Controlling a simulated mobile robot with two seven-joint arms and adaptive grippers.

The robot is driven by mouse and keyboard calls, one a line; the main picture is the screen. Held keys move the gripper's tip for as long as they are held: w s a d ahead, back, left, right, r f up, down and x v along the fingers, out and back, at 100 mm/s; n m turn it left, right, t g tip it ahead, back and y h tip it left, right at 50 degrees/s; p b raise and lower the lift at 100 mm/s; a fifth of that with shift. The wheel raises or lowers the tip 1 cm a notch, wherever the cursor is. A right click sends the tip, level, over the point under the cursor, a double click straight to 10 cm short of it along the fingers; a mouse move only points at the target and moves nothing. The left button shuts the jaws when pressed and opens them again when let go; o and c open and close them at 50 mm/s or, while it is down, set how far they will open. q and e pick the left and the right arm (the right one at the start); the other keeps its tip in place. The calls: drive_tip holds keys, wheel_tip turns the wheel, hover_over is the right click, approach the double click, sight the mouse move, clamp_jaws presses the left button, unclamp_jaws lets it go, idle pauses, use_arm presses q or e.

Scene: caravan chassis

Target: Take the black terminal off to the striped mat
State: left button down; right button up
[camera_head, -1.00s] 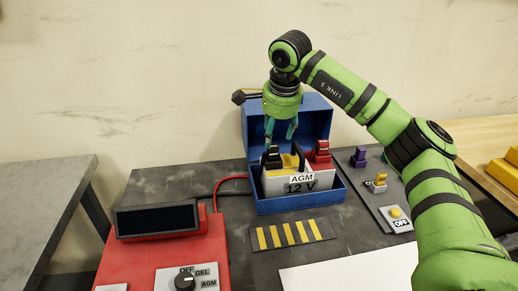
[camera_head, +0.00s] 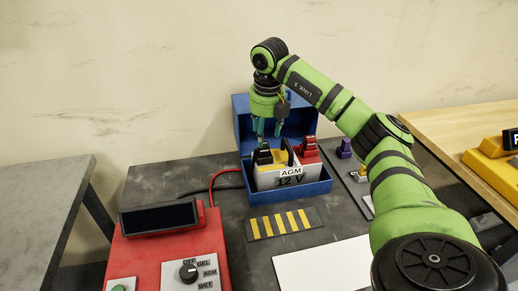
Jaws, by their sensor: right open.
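The black terminal (camera_head: 262,156) stands on the left of the battery labelled AGM 12 V (camera_head: 289,177), which sits in a blue open box (camera_head: 318,188). My right gripper (camera_head: 266,137) is open, fingers pointing down, just above the black terminal. Its fingertips are close to the terminal's top; I cannot tell whether they touch it. The striped mat (camera_head: 262,239), dark with yellow bars, lies bare on the table in front of the box. My left gripper is not in view.
A red terminal (camera_head: 306,147) and a black handle (camera_head: 290,152) stand on the battery beside the black terminal. A red charger (camera_head: 146,252) is at the left front, with cables running towards the box.

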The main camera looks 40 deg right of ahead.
sight(263, 151)
drive_tip(key=f, duration=0.1)
drive_tip(key=w+f+p, duration=0.1)
drive_tip(key=f, duration=0.1)
drive_tip(key=d+f+p, duration=0.1)
drive_tip(key=f, duration=0.1)
drive_tip(key=shift+w+f, duration=0.15)
drive_tip(key=shift+f, duration=0.35)
drive_tip(key=shift+r, duration=0.1)
clamp_jaws()
